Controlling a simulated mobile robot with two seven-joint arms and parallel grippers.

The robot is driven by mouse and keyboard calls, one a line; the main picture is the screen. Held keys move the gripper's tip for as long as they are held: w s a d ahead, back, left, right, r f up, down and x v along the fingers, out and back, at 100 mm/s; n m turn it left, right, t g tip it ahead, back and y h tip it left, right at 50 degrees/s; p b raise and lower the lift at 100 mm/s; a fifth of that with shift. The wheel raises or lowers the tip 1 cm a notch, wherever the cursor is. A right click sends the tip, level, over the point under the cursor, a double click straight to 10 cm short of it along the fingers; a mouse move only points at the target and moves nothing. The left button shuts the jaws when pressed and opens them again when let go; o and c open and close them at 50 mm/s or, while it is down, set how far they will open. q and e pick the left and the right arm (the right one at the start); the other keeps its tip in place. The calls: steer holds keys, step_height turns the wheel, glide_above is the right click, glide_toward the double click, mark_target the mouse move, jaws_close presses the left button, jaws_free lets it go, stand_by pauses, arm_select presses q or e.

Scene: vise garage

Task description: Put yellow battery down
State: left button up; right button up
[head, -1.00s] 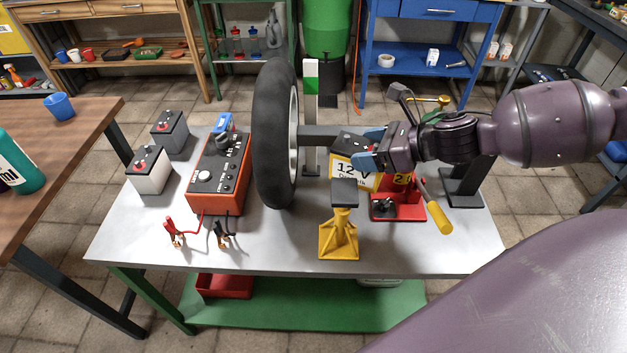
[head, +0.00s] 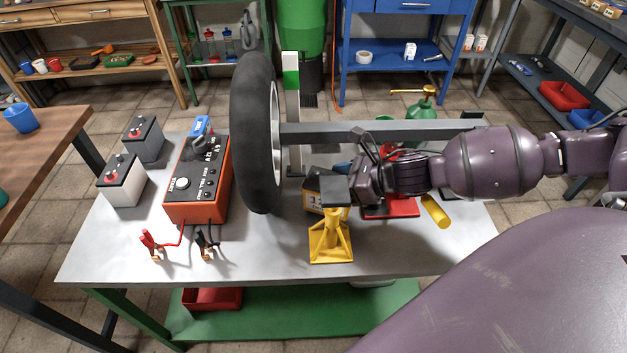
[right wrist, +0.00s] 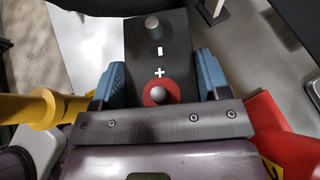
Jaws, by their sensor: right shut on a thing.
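The yellow battery (head: 314,200) is low at the table, between the tire and the yellow jack stand, in the head view. The stand and my arm hide most of it. My right gripper (head: 345,172) is shut on it. In the right wrist view the battery's dark top (right wrist: 160,62) with plus and minus posts lies between the blue fingers of my right gripper (right wrist: 160,82). I cannot tell whether its base touches the table. My left gripper is not in view.
The yellow jack stand (head: 331,240) is close in front of the battery. A red jack (head: 392,208) is to the right. An orange charger (head: 199,185) and two more batteries are farther left.

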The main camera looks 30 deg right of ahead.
mark_target(316, 180)
steer(key=shift+w+a+r, duration=0.15)
steer(key=shift+w+a, duration=0.35)
steer(key=shift+w, duration=0.2)
steer(key=shift+w+a+b, duration=0.25)
steer(key=shift+w+a, duration=0.25)
steer(key=shift+w, duration=0.2)
steer(key=shift+w+a+b, duration=0.25)
steer(key=shift+w+a, duration=0.25)
steer(key=shift+w, duration=0.15)
steer(key=shift+f, duration=0.6)
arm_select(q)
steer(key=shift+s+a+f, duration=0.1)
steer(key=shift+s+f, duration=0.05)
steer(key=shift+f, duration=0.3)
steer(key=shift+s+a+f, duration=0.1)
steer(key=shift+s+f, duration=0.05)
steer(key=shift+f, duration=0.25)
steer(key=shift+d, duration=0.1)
arm_select(e)
steer(key=shift+f, duration=0.1)
steer(key=o, duration=1.6)
steer(key=shift+s+f, duration=0.1)
